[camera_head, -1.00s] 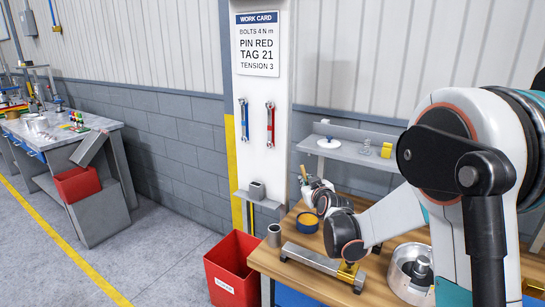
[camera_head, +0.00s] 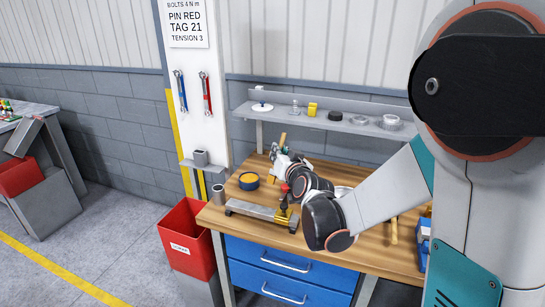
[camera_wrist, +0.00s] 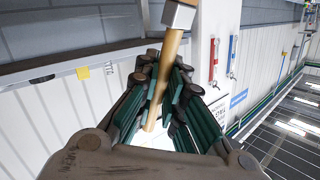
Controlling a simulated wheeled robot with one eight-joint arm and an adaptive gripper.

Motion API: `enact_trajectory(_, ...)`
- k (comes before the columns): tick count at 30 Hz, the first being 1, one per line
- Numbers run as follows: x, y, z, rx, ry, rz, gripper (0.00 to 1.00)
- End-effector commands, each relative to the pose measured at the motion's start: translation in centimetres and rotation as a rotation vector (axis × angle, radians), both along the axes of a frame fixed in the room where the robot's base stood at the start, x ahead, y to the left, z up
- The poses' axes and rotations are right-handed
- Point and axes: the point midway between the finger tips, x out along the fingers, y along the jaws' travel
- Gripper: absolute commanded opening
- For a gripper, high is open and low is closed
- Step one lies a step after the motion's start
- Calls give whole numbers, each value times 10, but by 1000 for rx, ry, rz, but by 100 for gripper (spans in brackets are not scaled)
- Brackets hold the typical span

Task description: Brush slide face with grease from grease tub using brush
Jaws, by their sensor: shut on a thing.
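In the wrist view my gripper (camera_wrist: 160,105) is shut on the wooden handle of the brush (camera_wrist: 167,70). In the head view my gripper (camera_head: 277,155) is small and partly hidden by my wrist, above the back of the bench.
The wooden bench (camera_head: 215,215) has blue drawers below. A red bin (camera_head: 187,240) stands at its left. A grey cup (camera_head: 218,195) sits on the left edge. A shelf (camera_head: 345,125) with several small parts runs behind. My arm hides much of the right side.

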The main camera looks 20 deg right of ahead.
Motion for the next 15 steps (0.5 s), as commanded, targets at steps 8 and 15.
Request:
enact_trajectory(8, 0, -1, -18, 12, -2, -1, 0)
enact_trajectory(15, 0, 0, -43, 11, -2, -2, 0)
